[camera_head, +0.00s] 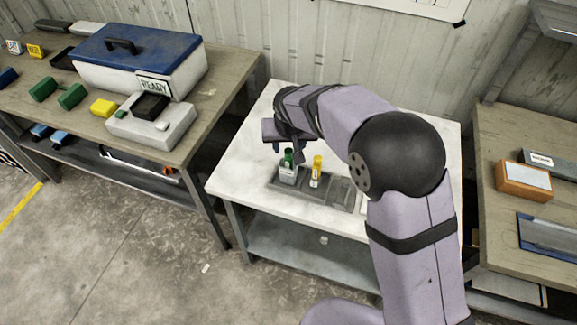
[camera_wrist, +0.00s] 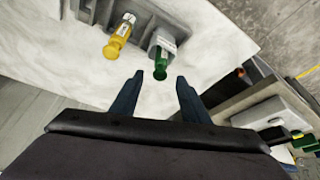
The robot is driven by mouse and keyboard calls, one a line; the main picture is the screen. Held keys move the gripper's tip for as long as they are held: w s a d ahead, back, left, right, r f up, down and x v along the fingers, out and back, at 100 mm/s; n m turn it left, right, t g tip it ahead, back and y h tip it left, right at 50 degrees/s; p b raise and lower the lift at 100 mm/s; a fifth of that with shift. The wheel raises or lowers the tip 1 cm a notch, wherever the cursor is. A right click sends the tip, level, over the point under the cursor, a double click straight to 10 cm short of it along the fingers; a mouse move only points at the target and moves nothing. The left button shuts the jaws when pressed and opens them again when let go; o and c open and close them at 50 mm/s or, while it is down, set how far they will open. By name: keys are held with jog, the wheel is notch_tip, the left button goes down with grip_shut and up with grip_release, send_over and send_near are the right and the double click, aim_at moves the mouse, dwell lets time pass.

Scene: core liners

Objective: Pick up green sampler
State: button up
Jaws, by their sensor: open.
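The green sampler (camera_head: 288,170) stands in the left part of a grey tray (camera_head: 333,204) on the white table. It has a green top and a pale labelled body. In the wrist view the green sampler (camera_wrist: 161,62) lies just beyond the fingertips, roughly in line with the gap between them. My gripper (camera_wrist: 159,77) is open and empty. In the head view my gripper (camera_head: 284,150) is near the sampler's green top, partly hidden by my wrist. A yellow sampler (camera_head: 316,172) stands to the right of the green one in the same tray.
The tray's right compartment (camera_head: 342,192) looks empty. A left bench holds a blue-lidded case (camera_head: 135,55) and several small blocks. A right bench carries an orange-and-white box (camera_head: 524,182). The white table's front left (camera_head: 235,182) is clear.

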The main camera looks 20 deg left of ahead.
aim_at(289, 150)
jog(key=shift+p+x, duration=1.35)
jog(key=shift+x, duration=1.2)
jog(key=shift+d, duration=0.1)
grip_shut()
